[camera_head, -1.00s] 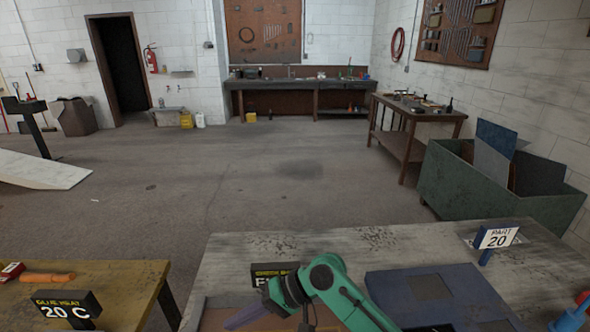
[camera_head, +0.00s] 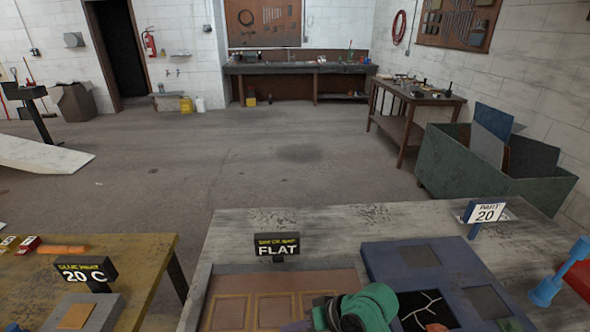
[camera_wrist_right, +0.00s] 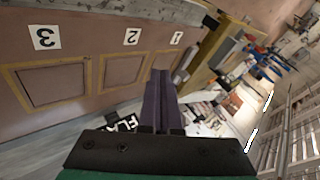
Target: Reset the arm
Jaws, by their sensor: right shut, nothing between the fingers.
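My right arm (camera_head: 360,308) shows as a green and dark link at the bottom edge of the head view, over the near part of the bench. Its fingers are not clear there. In the right wrist view my right gripper (camera_wrist_right: 161,78) has its two purple fingers together, with nothing between them. It is above or beside the brown board (camera_wrist_right: 75,45) with outlined squares labelled 1, 2 and 3; how far apart they are I cannot tell. My left arm and gripper are out of view.
A PART 20 sign (camera_head: 487,212) and a blue tool (camera_head: 545,290) are at right. A wooden table (camera_head: 140,262) stands left.

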